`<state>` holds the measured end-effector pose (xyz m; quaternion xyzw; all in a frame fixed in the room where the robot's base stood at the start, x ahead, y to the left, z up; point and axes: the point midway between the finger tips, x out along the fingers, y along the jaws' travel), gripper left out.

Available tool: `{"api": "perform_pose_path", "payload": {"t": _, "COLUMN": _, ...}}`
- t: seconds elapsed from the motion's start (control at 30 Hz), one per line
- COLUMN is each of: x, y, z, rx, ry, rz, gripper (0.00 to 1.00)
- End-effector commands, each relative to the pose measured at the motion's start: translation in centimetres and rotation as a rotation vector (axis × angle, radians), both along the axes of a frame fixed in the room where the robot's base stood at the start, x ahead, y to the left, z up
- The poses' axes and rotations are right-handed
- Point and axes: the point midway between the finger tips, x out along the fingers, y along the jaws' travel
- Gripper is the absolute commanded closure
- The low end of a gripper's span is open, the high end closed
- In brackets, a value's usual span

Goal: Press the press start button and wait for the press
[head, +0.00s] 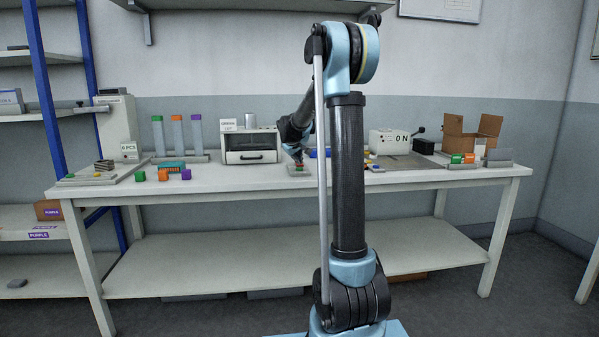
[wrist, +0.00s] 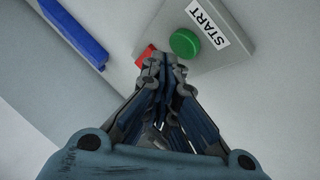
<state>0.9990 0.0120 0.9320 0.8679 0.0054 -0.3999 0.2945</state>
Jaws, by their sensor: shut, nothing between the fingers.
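A grey control box (wrist: 215,55) carries a round green button (wrist: 185,43) beside a white START label (wrist: 208,22). A red part (wrist: 145,56) next to the green button is partly covered by my fingertips. My gripper (wrist: 162,62) is shut and empty, with its tips over the box by the red part, below and left of the green button in the wrist view. Contact cannot be told. In the head view my gripper (head: 298,157) points down at the small box (head: 299,172) on the bench. A white machine with a dark handle (head: 251,146) stands just left; which machine is the press is unclear.
The white bench (head: 230,180) holds coloured blocks (head: 163,175) and upright coloured columns (head: 178,135) at left. A lever machine (head: 388,141) and an open carton (head: 470,136) stand at right. A blue bar (wrist: 75,33) lies near the box. My arm hides the bench middle.

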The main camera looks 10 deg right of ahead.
Motion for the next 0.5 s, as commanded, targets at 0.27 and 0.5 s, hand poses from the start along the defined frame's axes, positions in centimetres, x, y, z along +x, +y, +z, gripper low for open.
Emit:
{"api": "perform_pose_path", "payload": {"t": 0.27, "x": -0.01, "y": 0.00, "z": -0.16, "rx": 0.000, "ry": 0.000, "rz": 0.000, "gripper": 1.00}}
{"api": "perform_pose_path", "payload": {"t": 0.5, "x": -0.10, "y": 0.00, "z": -0.70, "rx": 0.000, "ry": 0.000, "rz": 0.000, "gripper": 1.00}}
